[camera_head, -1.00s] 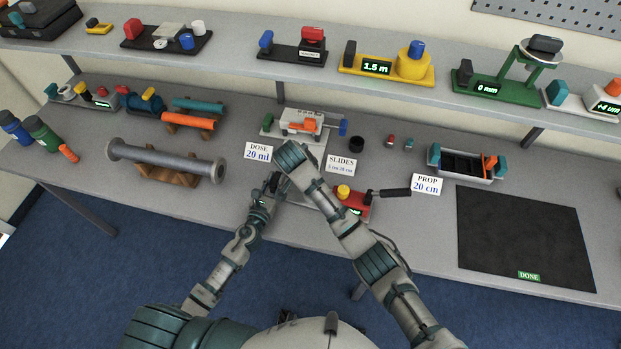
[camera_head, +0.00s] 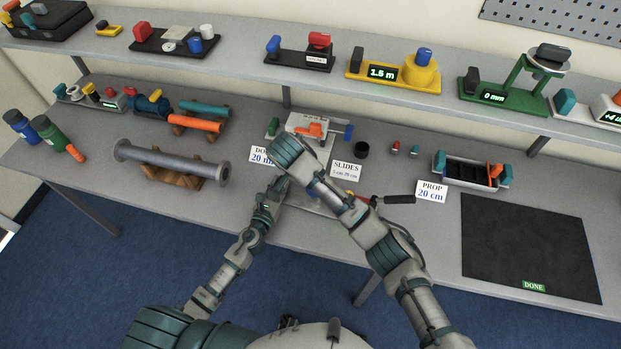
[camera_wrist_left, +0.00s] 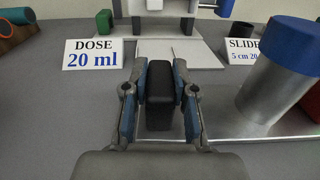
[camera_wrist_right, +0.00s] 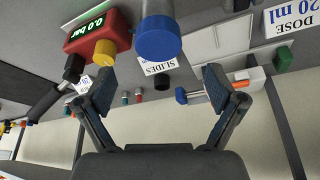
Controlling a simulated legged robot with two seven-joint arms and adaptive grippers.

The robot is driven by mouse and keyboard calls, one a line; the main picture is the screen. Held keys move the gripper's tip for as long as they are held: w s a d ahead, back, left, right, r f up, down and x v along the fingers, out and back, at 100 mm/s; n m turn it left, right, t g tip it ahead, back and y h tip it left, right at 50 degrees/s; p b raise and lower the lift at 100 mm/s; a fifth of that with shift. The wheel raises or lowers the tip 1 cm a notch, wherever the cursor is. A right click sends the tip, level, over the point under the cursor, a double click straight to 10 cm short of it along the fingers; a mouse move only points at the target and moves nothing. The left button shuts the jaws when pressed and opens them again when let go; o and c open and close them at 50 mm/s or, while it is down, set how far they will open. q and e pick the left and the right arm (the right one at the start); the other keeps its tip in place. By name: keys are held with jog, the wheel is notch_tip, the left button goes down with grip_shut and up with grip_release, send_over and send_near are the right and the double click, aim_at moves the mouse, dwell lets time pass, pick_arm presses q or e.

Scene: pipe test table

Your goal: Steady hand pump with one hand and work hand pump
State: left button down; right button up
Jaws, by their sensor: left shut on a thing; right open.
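The hand pump has a silver base plate (camera_wrist_left: 235,112), an upright black grip (camera_wrist_left: 160,100), a grey cylinder with a blue cap (camera_wrist_left: 290,45), and a red gauge body (camera_wrist_right: 98,35) reading 0.0 bar. A yellow knob (camera_wrist_right: 104,53) and a black lever (camera_wrist_right: 45,100) are beside the gauge. My left gripper (camera_wrist_left: 160,72) is shut on the black grip, one finger on each side. My right gripper (camera_wrist_right: 160,82) is open and empty, with the blue cap just ahead of its fingers. In the head view my right arm hides most of the pump; the lever (camera_head: 400,199) sticks out right.
A DOSE card (camera_wrist_left: 93,54) and a SLIDES card (camera_head: 345,170) stand behind the pump. A dosing device (camera_head: 315,125) is beyond them. A grey pipe (camera_head: 170,158) lies on cradles at left. A black mat (camera_head: 530,245) gives bare room at right.

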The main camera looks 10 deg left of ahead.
jog(key=shift+o, duration=0.2)
jog(key=shift+d+r+n, duration=0.2)
jog(key=shift+r+n, duration=0.15)
jog(key=shift+n, duration=0.05)
pick_arm(q)
jog(key=shift+d, duration=0.1)
pick_arm(e)
notch_tip(320, 180, up, 4)
jog(key=s+d+f+n+y, duration=0.1)
jog(key=s+d+n+y, duration=0.15)
jog(key=n, duration=0.55)
jog(key=shift+y, duration=0.35)
jog(key=x, duration=0.7)
jog(key=w+x, duration=0.1)
jog(key=x, duration=0.3)
jog(key=c, duration=1.4)
jog(key=shift+a+m, duration=0.2)
jog(key=shift+m, duration=0.6)
jog(key=m+h, duration=0.1)
jog(key=m, duration=0.2)
jog(key=shift+t+h, duration=0.3)
jog(key=shift+h, duration=0.1)
